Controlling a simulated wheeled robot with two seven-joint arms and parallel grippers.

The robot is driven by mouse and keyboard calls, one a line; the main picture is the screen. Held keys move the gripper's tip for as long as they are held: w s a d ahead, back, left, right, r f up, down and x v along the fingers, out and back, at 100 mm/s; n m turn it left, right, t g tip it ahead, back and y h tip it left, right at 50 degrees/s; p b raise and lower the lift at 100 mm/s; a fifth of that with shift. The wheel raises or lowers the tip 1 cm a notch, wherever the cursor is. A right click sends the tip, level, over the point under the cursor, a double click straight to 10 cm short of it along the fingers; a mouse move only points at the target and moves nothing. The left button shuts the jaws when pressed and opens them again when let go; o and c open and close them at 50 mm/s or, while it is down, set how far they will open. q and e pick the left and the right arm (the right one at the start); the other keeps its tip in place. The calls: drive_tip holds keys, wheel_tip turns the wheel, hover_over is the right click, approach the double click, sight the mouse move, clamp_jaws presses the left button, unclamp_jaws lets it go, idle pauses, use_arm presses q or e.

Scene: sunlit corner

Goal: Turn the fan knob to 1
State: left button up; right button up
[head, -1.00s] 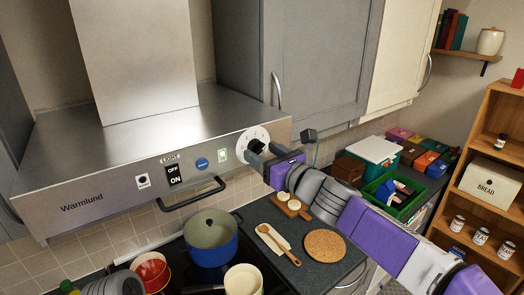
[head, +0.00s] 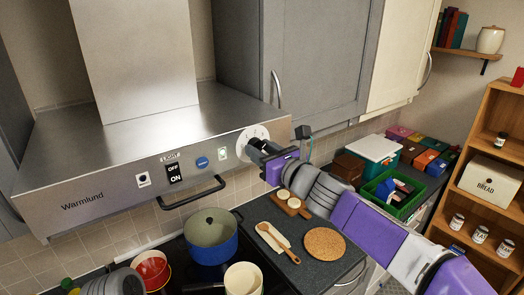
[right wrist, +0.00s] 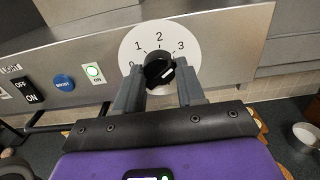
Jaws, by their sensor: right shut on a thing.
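The fan knob (right wrist: 155,68) is black and sits on a round white dial (right wrist: 128,48) marked 0, 1, 2 and 3. A white mark shows on the knob, but I cannot tell which number it points to. In the head view the dial (head: 247,133) is at the right end of the steel hood's front. My right gripper (head: 258,148) is at the dial there and partly hides the knob. In the right wrist view, the right gripper (right wrist: 160,84) has one finger on each side of the knob and is shut on it. My left gripper is not in view.
The hood (head: 110,185) also carries a light switch (head: 174,173), a blue button (head: 202,162) and a handle rail (head: 190,194). A blue pot (head: 211,240) and other pans stand below. Grey cabinets (head: 310,60) rise behind the dial.

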drive_tip(key=shift+n, duration=0.3)
drive_tip(key=n+b, duration=0.1)
drive_tip(key=n, duration=0.1)
drive_tip(key=shift+f+n+b, duration=0.1)
drive_tip(key=shift+n+b, duration=0.2)
drive_tip(key=shift+n, duration=0.1)
drive_tip(key=n+b, duration=0.1)
drive_tip(key=n, duration=0.4)
drive_tip(key=shift+n+b, duration=0.3)
drive_tip(key=n+b, duration=0.2)
drive_tip(key=n, duration=0.6)
drive_tip(key=shift+n, duration=0.3)
drive_tip(key=shift+r, duration=0.2)
drive_tip(key=o, duration=1)
drive_tip(key=shift+o, duration=0.2)
